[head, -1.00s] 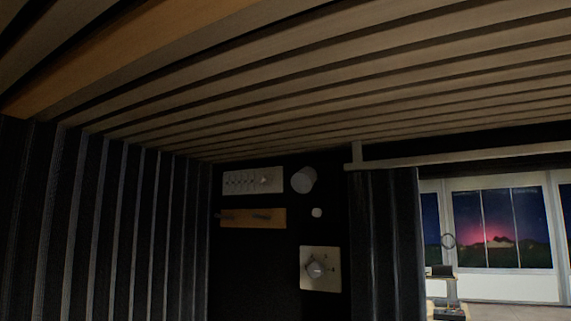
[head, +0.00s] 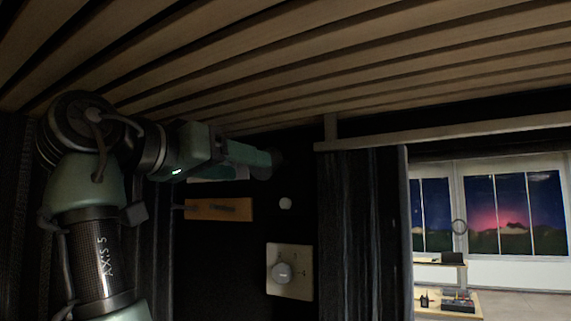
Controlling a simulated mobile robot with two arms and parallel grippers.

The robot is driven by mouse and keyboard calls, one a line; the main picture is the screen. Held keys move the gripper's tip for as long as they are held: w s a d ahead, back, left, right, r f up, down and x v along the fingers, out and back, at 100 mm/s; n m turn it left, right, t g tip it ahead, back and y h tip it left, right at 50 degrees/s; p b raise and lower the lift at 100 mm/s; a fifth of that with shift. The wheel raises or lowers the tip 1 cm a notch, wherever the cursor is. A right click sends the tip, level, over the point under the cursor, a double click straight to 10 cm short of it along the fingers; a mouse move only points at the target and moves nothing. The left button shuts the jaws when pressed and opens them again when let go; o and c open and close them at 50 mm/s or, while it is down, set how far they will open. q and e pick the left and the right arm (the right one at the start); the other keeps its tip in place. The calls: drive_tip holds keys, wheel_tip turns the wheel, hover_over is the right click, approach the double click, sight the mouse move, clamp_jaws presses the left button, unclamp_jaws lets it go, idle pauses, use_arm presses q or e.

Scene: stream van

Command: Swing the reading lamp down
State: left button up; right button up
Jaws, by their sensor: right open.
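The reading lamp looks to be the small round grey fitting (head: 278,162) high on the dark wall. Only its right edge shows, since my gripper covers the rest. My right gripper (head: 264,162) is at the end of the green arm, with its fingers pointing right at the fitting. It is open. It overlaps the fitting in the picture; I cannot tell if they touch. My left gripper is not in view.
A wooden hook rail (head: 218,209), a small white button (head: 285,203) and a dial plate (head: 289,272) are on the wall below. The slatted ceiling (head: 330,70) is close above my arm. A dark curtain (head: 362,230) hangs right, beside an opening to a bright room.

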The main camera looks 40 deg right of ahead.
sight(266, 178)
drive_tip(key=d+p, duration=0.1)
drive_tip(key=d, duration=0.1)
drive_tip(key=d+r, duration=0.1)
drive_tip(key=d, duration=0.1)
drive_tip(key=w+d+p, duration=0.1)
drive_tip(key=d, duration=0.1)
drive_tip(key=shift+r+p, duration=0.35)
drive_tip(key=shift+d+f, duration=0.1)
drive_tip(key=shift+d, duration=0.4)
drive_tip(key=shift+w+a, duration=0.1)
drive_tip(key=shift+a, duration=0.05)
drive_tip(key=shift+c, duration=0.3)
